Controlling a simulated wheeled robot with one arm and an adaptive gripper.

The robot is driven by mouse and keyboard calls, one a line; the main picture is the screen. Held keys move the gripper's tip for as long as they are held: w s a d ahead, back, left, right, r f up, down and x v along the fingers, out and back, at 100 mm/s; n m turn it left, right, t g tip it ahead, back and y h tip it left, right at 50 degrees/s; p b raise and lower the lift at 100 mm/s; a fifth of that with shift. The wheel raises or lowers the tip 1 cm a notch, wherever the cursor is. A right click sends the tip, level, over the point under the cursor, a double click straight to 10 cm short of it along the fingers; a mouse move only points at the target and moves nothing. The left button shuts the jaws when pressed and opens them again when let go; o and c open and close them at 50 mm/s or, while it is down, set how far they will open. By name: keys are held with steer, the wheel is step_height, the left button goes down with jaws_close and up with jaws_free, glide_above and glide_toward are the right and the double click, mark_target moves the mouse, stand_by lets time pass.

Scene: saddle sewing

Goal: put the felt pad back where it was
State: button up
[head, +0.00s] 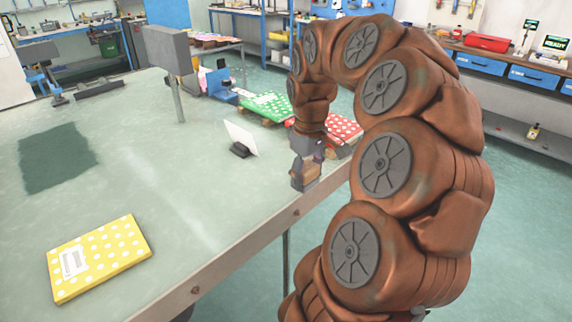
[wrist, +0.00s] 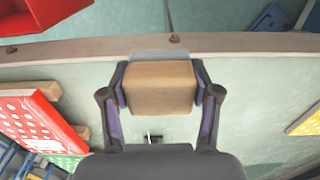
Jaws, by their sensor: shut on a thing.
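My gripper (head: 305,172) is over the table's right edge in the head view. In the wrist view my gripper (wrist: 160,87) is shut on a tan, block-shaped pad (wrist: 160,95), one finger on each side. The held pad also shows, small, in the head view (head: 309,173). It looks plain and felt-like, but I cannot tell for sure that it is felt. A grey strip shows just beyond it in the wrist view. A dark green patch (head: 55,157) lies flat at the table's left.
The pale green table (head: 150,190) is mostly bare. A yellow dotted box (head: 98,258) lies at its front left. A small white card on a black stand (head: 240,139), a green dotted box (head: 268,107) and a red dotted box (head: 345,130) are near my gripper. A grey post (head: 177,95) stands behind.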

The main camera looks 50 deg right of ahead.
steer(key=p, duration=0.3)
glide_above(284, 177)
steer(key=shift+s+f, duration=0.1)
steer(key=shift+f, duration=0.35)
steer(key=shift+f+p, duration=0.45)
steer(key=shift+f, duration=1.35)
steer(key=shift+f, duration=0.2)
steer(key=o, duration=1.5)
steer(key=shift+c, duration=0.2)
steer(key=shift+r, duration=0.15)
step_height(284, 177, up, 12)
steer(key=b, duration=0.3)
steer(key=shift+r, duration=0.1)
